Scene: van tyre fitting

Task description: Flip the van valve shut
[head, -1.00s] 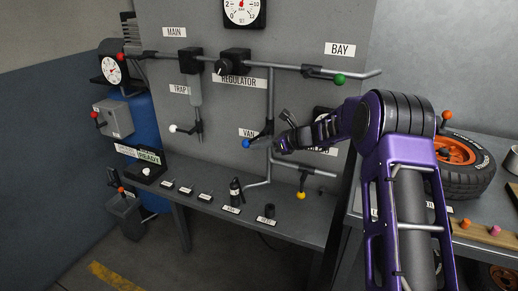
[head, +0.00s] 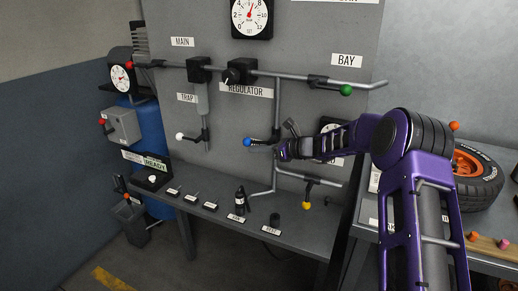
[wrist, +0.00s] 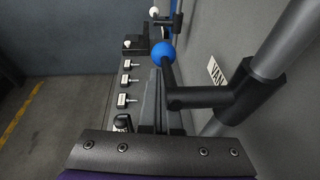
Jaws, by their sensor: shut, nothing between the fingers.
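The van valve has a blue ball knob (head: 247,142) on a dark lever, reaching left from the vertical pipe in the head view. In the wrist view the blue knob (wrist: 163,54) is close ahead, its lever running back to a black valve body (wrist: 240,103) on the grey pipe. My gripper (head: 281,150) is shut and empty, close to the valve in the head view. In the wrist view its dark fingers (wrist: 157,95) point towards the knob, just left of the lever. I cannot tell whether they touch. The VAN label (wrist: 216,72) is partly covered.
The green bay knob (head: 346,90) is up right. The yellow knob (head: 306,205) hangs below my gripper. The white trap knob (head: 180,136) is to the left.

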